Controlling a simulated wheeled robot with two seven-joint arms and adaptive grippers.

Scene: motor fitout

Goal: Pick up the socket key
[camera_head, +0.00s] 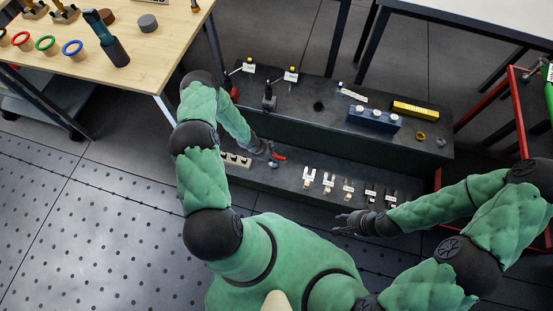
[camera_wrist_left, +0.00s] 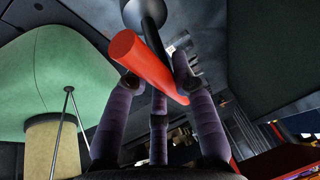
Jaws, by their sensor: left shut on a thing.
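The socket key shows in the head view as a small red handle (camera_head: 279,157) by the front of the lower step. In the left wrist view its red handle (camera_wrist_left: 145,62) lies slanted between my fingers, with a dark shaft and rounded end beyond it at the top. My left gripper (camera_head: 268,151) is shut on this handle; its dark fingers also show in the left wrist view (camera_wrist_left: 160,85). In the head view I cannot tell whether the key touches the step. My right gripper (camera_head: 346,225) hangs in front of the step with its fingers spread, and it looks empty.
A dark two-level bench (camera_head: 310,114) carries a blue block (camera_head: 374,118), a yellow box (camera_head: 415,109) and several small tagged parts (camera_head: 328,182). A wooden table (camera_head: 160,55) stands at the upper left. A red-framed rack (camera_head: 489,130) stands right. The perforated floor (camera_head: 80,220) at left is clear.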

